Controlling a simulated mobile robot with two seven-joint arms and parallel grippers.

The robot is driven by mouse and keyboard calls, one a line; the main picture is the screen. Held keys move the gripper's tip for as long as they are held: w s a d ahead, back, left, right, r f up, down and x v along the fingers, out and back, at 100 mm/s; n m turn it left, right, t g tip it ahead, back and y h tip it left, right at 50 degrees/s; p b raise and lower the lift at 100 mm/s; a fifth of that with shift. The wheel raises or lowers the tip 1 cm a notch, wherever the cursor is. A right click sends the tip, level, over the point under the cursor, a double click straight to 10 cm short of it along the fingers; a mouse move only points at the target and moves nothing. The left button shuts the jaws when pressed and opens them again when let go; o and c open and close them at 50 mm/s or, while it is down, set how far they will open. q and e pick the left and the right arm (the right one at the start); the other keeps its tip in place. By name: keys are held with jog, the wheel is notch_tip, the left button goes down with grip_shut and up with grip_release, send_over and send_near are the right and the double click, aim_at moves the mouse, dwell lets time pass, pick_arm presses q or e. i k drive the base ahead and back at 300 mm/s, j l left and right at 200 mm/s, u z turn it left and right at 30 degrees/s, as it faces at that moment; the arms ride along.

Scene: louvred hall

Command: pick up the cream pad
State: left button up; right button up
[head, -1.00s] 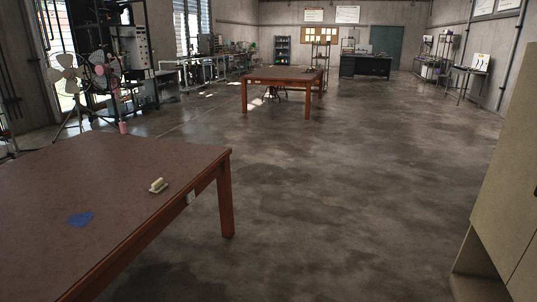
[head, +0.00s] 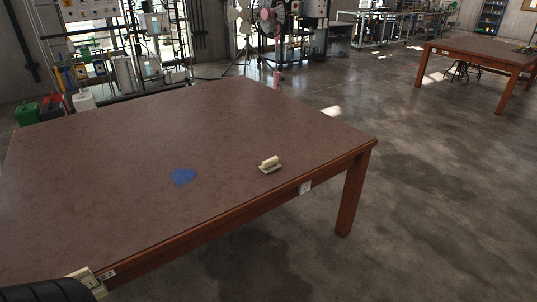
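The cream pad (head: 270,166) rests on the brown table (head: 130,150), close to its right corner. It looks like a small flat plate with a raised cream grip on top. A blue patch (head: 183,177) lies flat on the tabletop to its left. Neither of my grippers shows in the head view.
A second brown table (head: 480,50) stands farther back at the right. A standing fan (head: 240,20) and cluttered shelving are behind the near table. Green (head: 27,113) and other containers stand beyond its left edge. The concrete floor at the right is clear.

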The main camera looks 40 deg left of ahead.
aim_at(270, 166)
jog(key=i+u, duration=0.45)
jog(key=i+l+u, duration=0.45)
jog(key=i, duration=0.15)
jog(key=j, duration=0.1)
